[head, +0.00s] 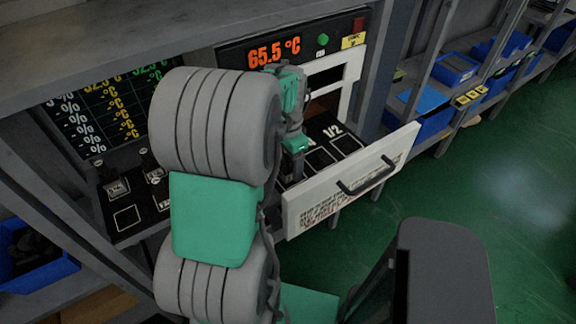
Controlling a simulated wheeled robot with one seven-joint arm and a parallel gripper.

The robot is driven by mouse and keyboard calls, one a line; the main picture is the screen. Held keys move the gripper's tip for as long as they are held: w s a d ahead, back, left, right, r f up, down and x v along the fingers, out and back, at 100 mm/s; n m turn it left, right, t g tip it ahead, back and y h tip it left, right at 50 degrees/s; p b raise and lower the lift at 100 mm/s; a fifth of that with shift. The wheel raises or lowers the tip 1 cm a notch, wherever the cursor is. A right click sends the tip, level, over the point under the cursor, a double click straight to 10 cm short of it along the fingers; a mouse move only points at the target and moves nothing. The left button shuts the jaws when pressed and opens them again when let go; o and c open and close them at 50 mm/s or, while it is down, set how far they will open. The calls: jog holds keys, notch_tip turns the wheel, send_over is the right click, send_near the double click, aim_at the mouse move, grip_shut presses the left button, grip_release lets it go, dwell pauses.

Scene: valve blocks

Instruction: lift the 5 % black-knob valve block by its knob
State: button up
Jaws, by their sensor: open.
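Two small dark blocks with pale labels, one at the left (113,187) and one right of it (152,173), stand on a black board below the screen. Their labels are too small to read, so I cannot tell which, if either, is the 5 % black-knob valve block. My gripper (296,168) points down, open, over the black inside of the pulled-out drawer (398,147). Its fingertips are small and dark here, and I see nothing clearly between them. My arm hides the middle of the board and part of the drawer.
A red display (274,53) reads 65.5 °C above the drawer. A screen (100,110) lists % and °C values. The drawer's white front has a black handle (368,178). Shelves with blue bins (455,68) stand at right; green floor is free there.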

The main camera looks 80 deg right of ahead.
grip_shut()
dwell(0.7)
